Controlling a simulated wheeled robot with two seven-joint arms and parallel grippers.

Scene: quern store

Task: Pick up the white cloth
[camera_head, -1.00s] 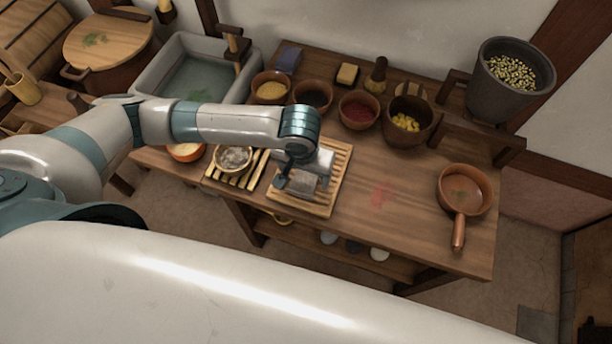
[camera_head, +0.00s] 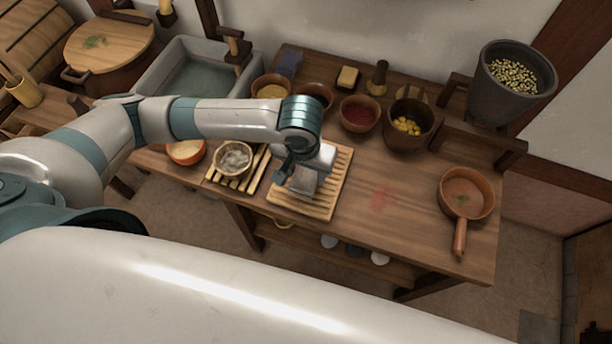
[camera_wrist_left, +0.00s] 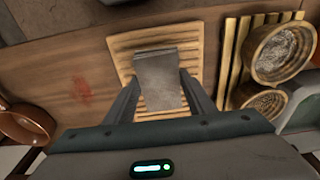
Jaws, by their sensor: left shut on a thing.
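The white cloth (camera_wrist_left: 158,72) looks like a flat, folded rectangle and appears grey in this light. In the left wrist view it lies between the two fingers of my left gripper (camera_wrist_left: 160,88), which is shut on it. In the head view my left gripper (camera_head: 299,182) is over the slatted wooden rack (camera_head: 322,207), with the cloth's grey side partly hidden by the gripper. The cloth seems to be a little above the rack; the exact gap is hard to tell. My right gripper is not in view.
A bowl (camera_head: 234,158) stands on a second slatted rack to the left. A copper pan (camera_head: 466,194) and a grey bucket (camera_head: 512,84) are at right.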

